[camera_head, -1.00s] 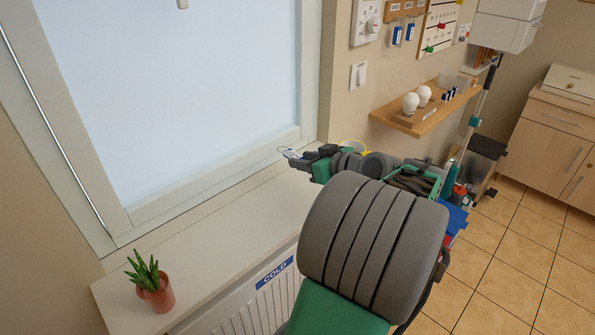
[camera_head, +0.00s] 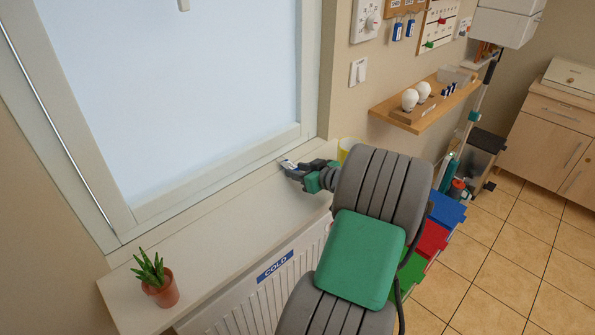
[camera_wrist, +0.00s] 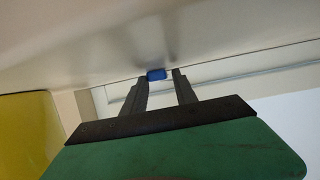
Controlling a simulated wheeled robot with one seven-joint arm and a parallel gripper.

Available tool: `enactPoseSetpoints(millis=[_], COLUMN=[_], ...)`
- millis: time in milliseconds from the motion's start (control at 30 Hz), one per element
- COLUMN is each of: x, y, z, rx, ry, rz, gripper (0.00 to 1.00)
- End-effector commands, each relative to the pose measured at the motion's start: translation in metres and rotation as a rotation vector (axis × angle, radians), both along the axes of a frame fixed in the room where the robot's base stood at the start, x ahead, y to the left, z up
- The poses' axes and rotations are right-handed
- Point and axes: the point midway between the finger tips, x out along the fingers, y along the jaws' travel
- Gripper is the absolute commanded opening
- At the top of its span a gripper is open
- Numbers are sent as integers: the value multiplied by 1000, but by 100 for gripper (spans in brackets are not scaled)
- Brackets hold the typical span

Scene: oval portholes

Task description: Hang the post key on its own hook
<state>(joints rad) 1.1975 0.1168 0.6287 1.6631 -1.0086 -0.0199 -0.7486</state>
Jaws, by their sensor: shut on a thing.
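My gripper (camera_head: 292,169) is low over the window sill, near the corner of the window frame. It is shut on a small key with a blue and white tag (camera_head: 287,163); the tag's lettering is too small to read. In the wrist view the blue tag (camera_wrist: 156,74) shows between the tips of my gripper (camera_wrist: 160,78). The wooden key rack (camera_head: 393,4) is on the wall at the top, partly cut off by the picture's edge. Two blue-tagged keys (camera_head: 397,32) hang below it; the hooks are too small to make out.
A yellow cup (camera_head: 346,146) stands at the sill's far end, close beside my gripper. A wooden shelf (camera_head: 425,112) with two white bulbs juts from the wall below the rack. A potted plant (camera_head: 159,281) stands at the sill's near end. The sill between is clear.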

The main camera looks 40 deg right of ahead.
Motion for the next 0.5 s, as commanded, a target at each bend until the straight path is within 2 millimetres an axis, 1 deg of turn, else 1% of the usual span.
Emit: enactPoseSetpoints(millis=[33, 300, 500], x=[0, 0, 0], y=[0, 0, 0], z=[-2, 0, 0], rx=[0, 0, 0], ry=[0, 0, 0], rz=[0, 0, 0], gripper=[35, 56, 56])
